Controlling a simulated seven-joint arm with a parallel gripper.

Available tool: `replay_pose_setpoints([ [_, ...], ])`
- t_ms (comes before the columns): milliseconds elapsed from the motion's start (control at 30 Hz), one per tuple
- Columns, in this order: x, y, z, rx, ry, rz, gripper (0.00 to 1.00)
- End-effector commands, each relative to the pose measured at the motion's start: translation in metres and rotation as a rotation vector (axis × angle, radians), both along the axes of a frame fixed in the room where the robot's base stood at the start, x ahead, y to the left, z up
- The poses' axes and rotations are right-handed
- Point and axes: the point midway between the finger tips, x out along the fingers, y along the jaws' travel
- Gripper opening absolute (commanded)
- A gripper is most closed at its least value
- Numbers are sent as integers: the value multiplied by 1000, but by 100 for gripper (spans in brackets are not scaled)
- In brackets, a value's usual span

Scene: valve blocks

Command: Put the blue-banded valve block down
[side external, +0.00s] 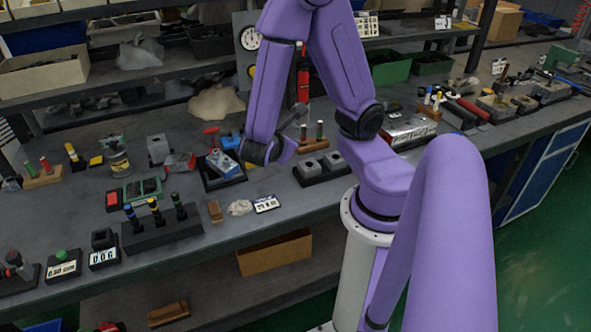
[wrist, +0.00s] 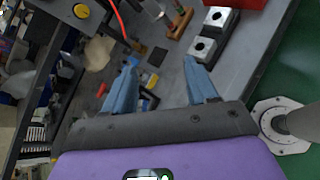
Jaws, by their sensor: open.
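The blue-banded valve block (side external: 222,163), a grey and blue block, appears to sit in a shallow black tray (side external: 238,180) on the bench, left of my wrist in the side external view. It looks slightly tilted; its underside is hidden. I cannot make it out in the wrist view. My gripper (wrist: 160,62) is open, its two blue fingers spread apart with nothing between them. The fingers are hard to make out in the side external view, where my wrist is right of the tray, apart from the block.
A wooden stand with upright handled tools (wrist: 176,28) and grey holed blocks (wrist: 202,46) lie beyond my fingertips. A grey block with red (side external: 180,163) is left of the tray. A black tool rack (side external: 160,235) stands nearer the front edge. Shelves line the back.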

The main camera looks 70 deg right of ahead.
Motion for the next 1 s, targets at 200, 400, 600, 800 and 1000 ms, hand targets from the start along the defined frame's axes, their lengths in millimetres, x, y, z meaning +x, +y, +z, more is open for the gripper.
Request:
replay_pose_setpoints([
  [200, -38, 47, 0, 436, 27, -100, 58],
  [400, -68, 99, 13, 824, 67, -135, 58],
  [600, -85, 132, 30, 1065, 97, -140, 58],
  [800, -89, 139, 35, 1121, 104, -141, 58],
  [1000, -89, 139, 35, 1117, 104, -142, 58],
])
